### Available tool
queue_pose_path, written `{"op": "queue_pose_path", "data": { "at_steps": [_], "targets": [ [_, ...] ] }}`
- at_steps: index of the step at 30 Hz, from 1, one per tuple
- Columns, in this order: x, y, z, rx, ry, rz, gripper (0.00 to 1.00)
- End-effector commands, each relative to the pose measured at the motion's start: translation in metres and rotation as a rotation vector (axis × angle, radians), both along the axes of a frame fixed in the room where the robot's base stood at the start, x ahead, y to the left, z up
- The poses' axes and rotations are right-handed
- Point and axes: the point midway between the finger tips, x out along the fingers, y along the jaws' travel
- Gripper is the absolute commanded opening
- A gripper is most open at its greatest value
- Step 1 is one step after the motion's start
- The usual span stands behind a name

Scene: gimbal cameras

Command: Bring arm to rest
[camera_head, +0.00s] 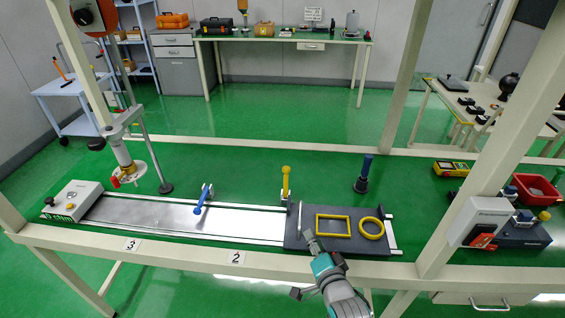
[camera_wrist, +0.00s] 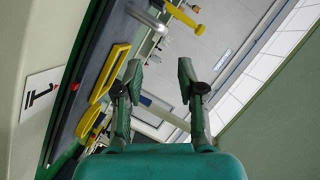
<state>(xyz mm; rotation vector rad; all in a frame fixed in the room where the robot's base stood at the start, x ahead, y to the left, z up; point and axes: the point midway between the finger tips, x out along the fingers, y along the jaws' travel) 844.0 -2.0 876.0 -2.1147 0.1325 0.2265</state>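My gripper (camera_head: 314,243) is at the front edge of the bench, close to the dark plate (camera_head: 290,238) in the head view. My arm reaches up to it from the bottom of the picture. In the wrist view my gripper (camera_wrist: 160,76) has its two fingers spread apart with nothing between them. A yellow rectangular frame (camera_head: 317,224) and a yellow ring (camera_head: 381,228) lie on the plate. Both also show left of the fingers in the wrist view, the frame (camera_wrist: 96,92) and the ring (camera_wrist: 80,123).
A rail track (camera_head: 150,216) with a blue lever (camera_head: 200,207) runs left along the bench. A yellow-topped post (camera_head: 286,181) and a blue post (camera_head: 363,172) stand behind the plate. Cream frame posts rise at both sides. A red tray (camera_head: 535,186) stands at the right.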

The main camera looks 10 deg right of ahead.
Motion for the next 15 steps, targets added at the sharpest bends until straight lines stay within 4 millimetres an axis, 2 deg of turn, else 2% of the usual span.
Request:
{"op": "queue_pose_path", "data": {
  "at_steps": [4, 7, 11, 15],
  "targets": [
    [-0.006, 0.0, -0.004, -0.011, 0.002, 0.002, 0.39],
    [-0.023, 0.0, -0.014, -0.045, 0.009, 0.01, 0.39],
    [-0.063, 0.001, -0.032, -0.128, 0.017, 0.03, 0.39],
    [-0.112, 0.001, -0.047, -0.231, 0.021, 0.055, 0.39]
  ]
}}
